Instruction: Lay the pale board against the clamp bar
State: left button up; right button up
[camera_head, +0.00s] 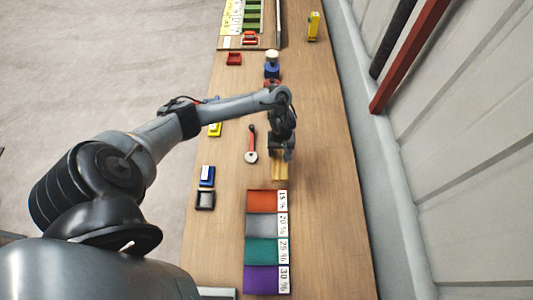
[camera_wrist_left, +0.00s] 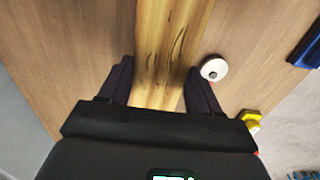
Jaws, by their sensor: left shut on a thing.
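The pale board (camera_head: 280,171) is yellowish wood with dark grain. In the head view only a short part of it shows below my left gripper (camera_head: 281,154), just above the orange panel. In the left wrist view the board (camera_wrist_left: 172,40) runs up between the two dark fingers of my left gripper (camera_wrist_left: 158,90), which is shut on it. Whether the board touches the table is hard to tell. A thin upright bar (camera_head: 278,22) at the far end of the table may be the clamp bar; I cannot be sure. My right gripper is not in view.
Colored panels with percent labels (camera_head: 258,224) lie just nearer than the board. A red-handled tool with a white disc (camera_head: 251,155) lies left of my gripper. Small blue and black trays (camera_head: 206,176) are at the left edge. A yellow object (camera_head: 314,26) stands far right.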

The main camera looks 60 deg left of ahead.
pick_arm(q)
jog(key=a+f, duration=0.1)
jog(key=s+a+f+b, duration=0.1)
jog(key=a, duration=0.1)
jog(key=s+a+f, duration=0.1)
jog(key=a, duration=0.1)
jog(key=shift+s+a+f, duration=0.1)
jog(key=shift+a+f, duration=0.15)
jog(key=shift+f, duration=0.1)
jog(key=shift+s+a+f+b, duration=0.15)
jog(key=shift+a+f+b, duration=0.15)
jog(key=shift+a, duration=0.15)
notch_tip(320, 180, down, 3)
jog(key=shift+f+b, duration=0.15)
jog(key=shift+b, duration=0.25)
jog(key=shift+f, duration=0.3)
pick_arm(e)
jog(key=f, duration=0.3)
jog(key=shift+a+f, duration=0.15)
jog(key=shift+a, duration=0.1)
pick_arm(q)
jog(key=shift+f, duration=0.1)
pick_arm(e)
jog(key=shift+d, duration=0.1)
pick_arm(q)
jog(key=o, duration=1.2)
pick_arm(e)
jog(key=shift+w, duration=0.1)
